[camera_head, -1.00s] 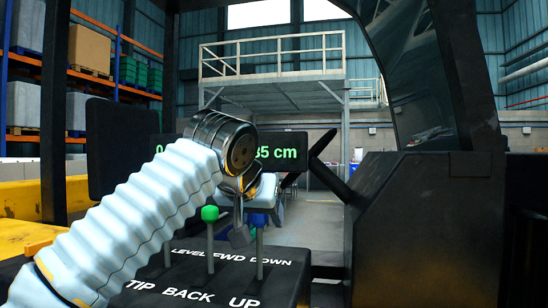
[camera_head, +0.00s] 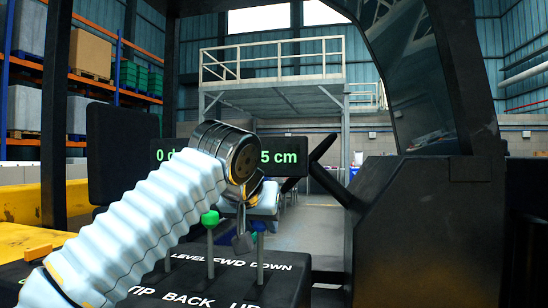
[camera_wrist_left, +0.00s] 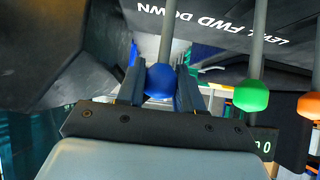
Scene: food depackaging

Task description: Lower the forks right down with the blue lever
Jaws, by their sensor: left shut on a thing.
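The blue lever (camera_head: 258,226) stands on the black control panel (camera_head: 225,276), near the words FWD and DOWN. In the left wrist view its blue knob (camera_wrist_left: 160,82) sits between the two dark fingers of my left gripper (camera_wrist_left: 160,92), which is shut on it. In the head view my left gripper (camera_head: 248,232) is at the knob, partly hidden by my wrist. The display (camera_head: 283,157) behind reads "0 d" at left and "5 cm" at right; my wrist covers the middle. The forks cannot be made out. My right gripper is not in view.
The green lever (camera_head: 210,219) stands close to the left of the blue one. In the wrist view an orange knob (camera_wrist_left: 309,105) is beyond the green knob (camera_wrist_left: 251,95). A dark pillar and cowl (camera_head: 428,220) stand at right. Storage racks are at the back left.

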